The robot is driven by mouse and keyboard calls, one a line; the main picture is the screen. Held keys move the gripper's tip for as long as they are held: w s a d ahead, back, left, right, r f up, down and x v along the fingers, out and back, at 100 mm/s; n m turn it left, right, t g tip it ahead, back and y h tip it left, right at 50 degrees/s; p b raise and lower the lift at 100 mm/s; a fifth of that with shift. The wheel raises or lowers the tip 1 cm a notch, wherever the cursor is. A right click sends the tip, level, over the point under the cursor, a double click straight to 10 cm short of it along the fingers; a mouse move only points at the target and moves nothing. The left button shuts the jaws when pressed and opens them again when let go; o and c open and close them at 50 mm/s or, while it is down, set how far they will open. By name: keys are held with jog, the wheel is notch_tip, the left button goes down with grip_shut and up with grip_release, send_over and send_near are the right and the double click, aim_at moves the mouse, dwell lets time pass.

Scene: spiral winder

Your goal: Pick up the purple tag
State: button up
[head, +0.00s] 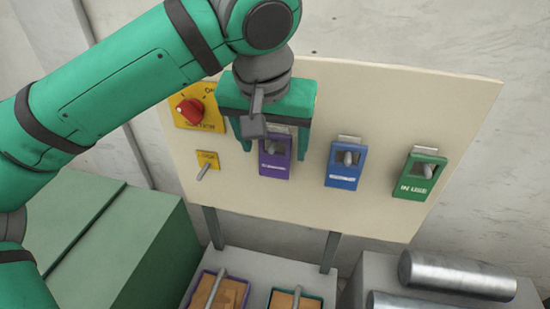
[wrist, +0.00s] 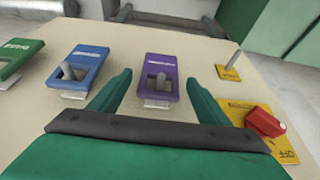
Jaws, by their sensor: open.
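The purple tag (head: 274,166) hangs on a grey peg on the cream board, partly hidden behind my gripper in the head view. In the wrist view the purple tag (wrist: 160,68) lies ahead with the peg through its opening. My gripper (head: 272,147) is open, with its green fingers on either side of the tag's upper part in the head view. I cannot tell whether the fingers touch the tag.
A blue tag (head: 343,177) and a green tag (head: 419,178) hang on pegs to the right. A red knob (head: 190,110) on a yellow plate and a lever switch (head: 205,170) are on the left. Crates (head: 215,291) and metal cylinders (head: 457,275) stand below the board.

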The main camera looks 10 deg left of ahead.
aim_at(276, 152)
jog(key=shift+x, duration=1.6)
jog(key=shift+w+d, duration=0.1)
jog(key=c, duration=0.8)
jog(key=shift+a, duration=0.2)
jog(key=c, duration=0.4)
jog(key=shift+d+r, duration=0.15)
jog(key=shift+d, duration=0.1)
jog(key=shift+c, duration=0.2)
jog(key=shift+r, duration=0.55)
jog(key=s, duration=1.8)
jog(key=shift+d, duration=0.45)
